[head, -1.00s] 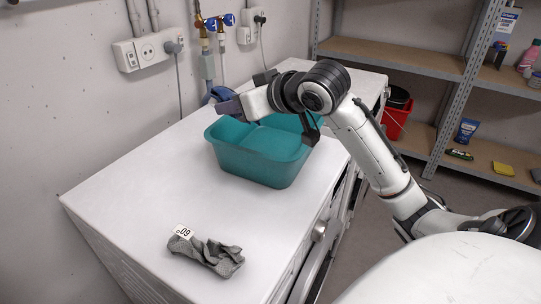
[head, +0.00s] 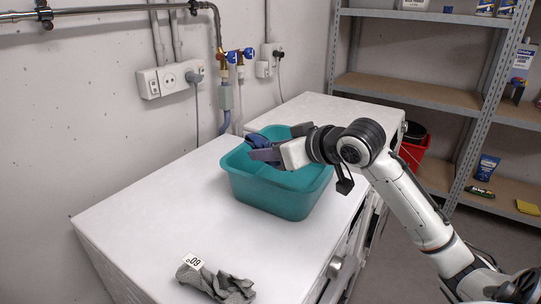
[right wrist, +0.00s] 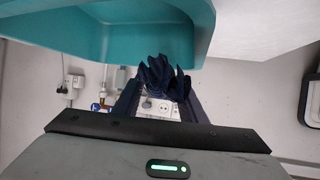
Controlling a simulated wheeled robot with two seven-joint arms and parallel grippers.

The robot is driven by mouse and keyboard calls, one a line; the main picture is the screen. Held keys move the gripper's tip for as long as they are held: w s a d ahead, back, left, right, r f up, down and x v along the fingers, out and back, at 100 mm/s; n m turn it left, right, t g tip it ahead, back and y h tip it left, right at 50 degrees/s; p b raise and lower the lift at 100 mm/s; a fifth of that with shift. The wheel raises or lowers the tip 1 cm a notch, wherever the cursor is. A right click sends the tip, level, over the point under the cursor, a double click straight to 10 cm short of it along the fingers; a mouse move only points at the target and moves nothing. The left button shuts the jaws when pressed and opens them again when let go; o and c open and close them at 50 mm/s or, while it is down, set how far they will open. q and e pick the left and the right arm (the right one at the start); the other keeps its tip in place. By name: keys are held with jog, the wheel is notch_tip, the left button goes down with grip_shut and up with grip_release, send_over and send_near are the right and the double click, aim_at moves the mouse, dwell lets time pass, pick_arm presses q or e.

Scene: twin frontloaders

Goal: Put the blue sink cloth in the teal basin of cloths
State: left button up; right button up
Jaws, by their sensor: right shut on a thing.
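The teal basin (head: 268,190) stands on the white machine top, and its wall fills the top of the right wrist view (right wrist: 130,35). The crumpled dark blue cloth (head: 256,140) is in my right gripper (head: 262,154), at the basin's back left side, over its opening in the head view. How far it hangs above the basin floor I cannot tell. The right wrist view shows the cloth (right wrist: 163,78) between the fingertips, close to the basin. What lies inside the basin is mostly hidden by its walls and my gripper. My left gripper is not in view.
Taps and pipes (head: 232,75) and a socket box (head: 172,80) are on the wall behind. Metal shelves (head: 420,93) and a red bucket (head: 414,152) stand at right.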

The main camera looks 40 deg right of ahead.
jog(key=shift+f, duration=0.35)
jog(key=shift+f, duration=0.5)
jog(key=o, duration=1.2)
jog(key=shift+r, duration=0.2)
jog(key=v, duration=1.2)
jog(key=shift+r, duration=0.35)
